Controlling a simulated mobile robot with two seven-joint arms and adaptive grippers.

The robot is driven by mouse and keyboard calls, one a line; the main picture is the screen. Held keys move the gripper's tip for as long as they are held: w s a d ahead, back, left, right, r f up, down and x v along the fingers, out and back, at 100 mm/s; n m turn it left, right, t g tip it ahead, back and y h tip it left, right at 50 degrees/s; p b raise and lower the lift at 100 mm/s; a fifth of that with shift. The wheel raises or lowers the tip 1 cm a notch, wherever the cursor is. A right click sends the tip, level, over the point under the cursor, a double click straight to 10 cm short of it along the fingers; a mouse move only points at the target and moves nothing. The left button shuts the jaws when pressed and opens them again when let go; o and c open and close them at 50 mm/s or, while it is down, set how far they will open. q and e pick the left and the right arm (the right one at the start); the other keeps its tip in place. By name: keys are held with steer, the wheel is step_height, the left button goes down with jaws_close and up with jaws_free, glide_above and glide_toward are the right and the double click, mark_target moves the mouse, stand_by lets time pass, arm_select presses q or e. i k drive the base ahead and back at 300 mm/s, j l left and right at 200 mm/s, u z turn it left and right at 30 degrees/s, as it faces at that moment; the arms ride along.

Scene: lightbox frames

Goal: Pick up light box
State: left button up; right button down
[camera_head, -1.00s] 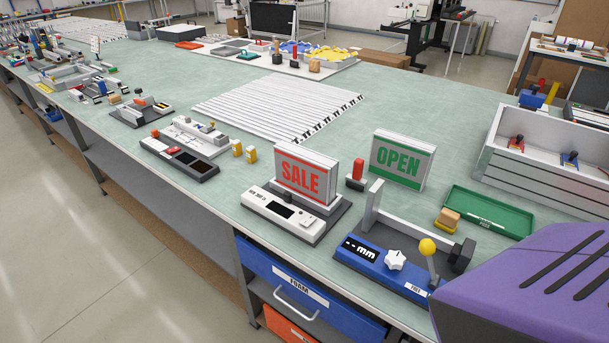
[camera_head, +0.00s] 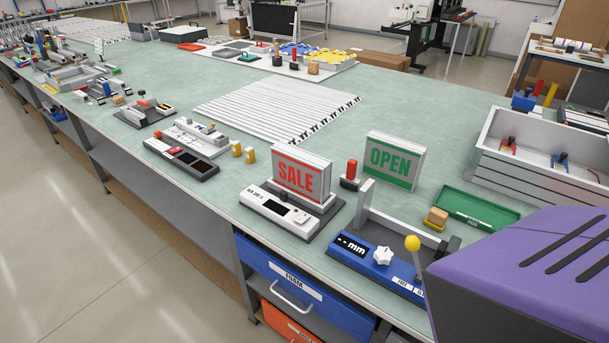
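Two light boxes stand upright on the green-topped bench (camera_head: 430,100). The SALE light box (camera_head: 301,174) has a white frame and red lettering and sits on a grey and white device with a small dark display. The OPEN light box (camera_head: 394,161) has green lettering and stands on the bench to the right, behind the blue measuring fixture (camera_head: 352,250). Neither gripper is in view. A purple and black part at the lower right is very close to the camera and hides the fixture's right end.
A green tray (camera_head: 478,209) lies right of the OPEN box, with a wooden-topped stamp (camera_head: 436,217) beside it. A red-handled stamp (camera_head: 350,174) stands between the boxes. A white crate (camera_head: 545,150) is at the right. White strips (camera_head: 275,108) lie mid-bench; bench surface behind the OPEN box is clear.

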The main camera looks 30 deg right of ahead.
mark_target(307, 174)
steer(key=i+j, duration=0.2)
steer(key=i, duration=0.25)
steer(key=i+j, duration=0.2)
steer(key=i, duration=0.2)
steer(key=z, duration=0.05)
